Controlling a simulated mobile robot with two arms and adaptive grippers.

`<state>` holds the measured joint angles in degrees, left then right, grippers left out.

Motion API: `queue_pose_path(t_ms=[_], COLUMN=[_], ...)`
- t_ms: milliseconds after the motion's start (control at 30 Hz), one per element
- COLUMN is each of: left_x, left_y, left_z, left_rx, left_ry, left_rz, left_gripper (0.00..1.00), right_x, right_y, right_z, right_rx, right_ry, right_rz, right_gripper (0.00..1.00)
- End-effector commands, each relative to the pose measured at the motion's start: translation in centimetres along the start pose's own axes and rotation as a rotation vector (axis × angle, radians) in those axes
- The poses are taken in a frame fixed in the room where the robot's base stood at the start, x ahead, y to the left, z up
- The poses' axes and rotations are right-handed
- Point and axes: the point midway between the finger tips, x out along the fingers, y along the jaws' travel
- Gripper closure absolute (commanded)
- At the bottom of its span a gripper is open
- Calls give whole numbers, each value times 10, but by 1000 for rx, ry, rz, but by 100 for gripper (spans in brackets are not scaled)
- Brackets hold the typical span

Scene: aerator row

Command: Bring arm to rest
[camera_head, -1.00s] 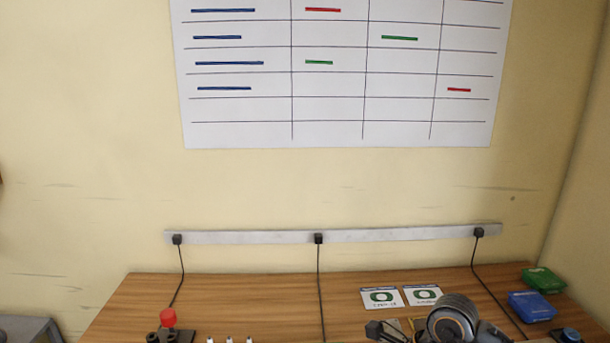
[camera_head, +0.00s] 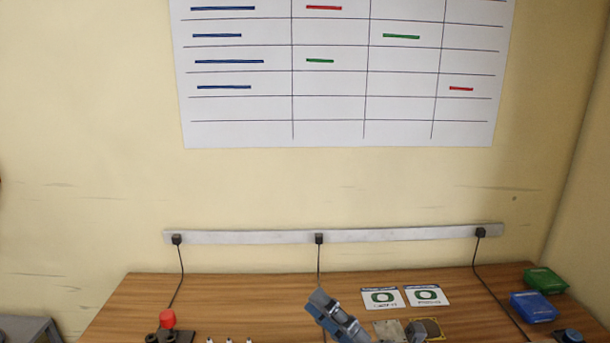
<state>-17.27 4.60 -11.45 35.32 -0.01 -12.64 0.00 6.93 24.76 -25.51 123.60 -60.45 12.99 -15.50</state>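My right gripper (camera_head: 338,317) shows as a blue-grey shape at the bottom edge, right of centre, tilted up to the left over the wooden table (camera_head: 240,300). Its fingers cannot be made out clearly, so I cannot tell whether they are open or shut. No held thing can be made out. The rest of that arm is cut off by the bottom edge. My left gripper is not in view.
Right of the gripper lie a metal plate (camera_head: 388,331) and a round-meshed part (camera_head: 430,328). Two cards (camera_head: 382,299) lie behind them. Green (camera_head: 545,280) and blue (camera_head: 532,307) boxes stand at right. A red knob (camera_head: 167,319) and several white pieces (camera_head: 228,340) are at left.

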Motion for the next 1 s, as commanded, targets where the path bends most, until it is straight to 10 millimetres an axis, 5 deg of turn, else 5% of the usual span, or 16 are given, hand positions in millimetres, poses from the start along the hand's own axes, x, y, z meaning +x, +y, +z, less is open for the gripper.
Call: queue_pose_path(t_ms=[200,333,500,600,1000], left_x=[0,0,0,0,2], left_y=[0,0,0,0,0], left_z=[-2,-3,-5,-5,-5], left_rx=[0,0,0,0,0], left_ry=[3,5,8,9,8], left_rz=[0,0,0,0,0], left_gripper=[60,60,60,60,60], right_x=[-74,-148,-249,-291,-385], right_y=[-48,-99,-152,-164,-156], right_z=[79,85,38,1,-122], right_rx=[509,804,1143,1279,1581], right_ry=[-618,-967,-1366,-1525,-1891], right_rz=[-130,-273,-514,-644,-1069], right_gripper=[61,61,61,61,61])
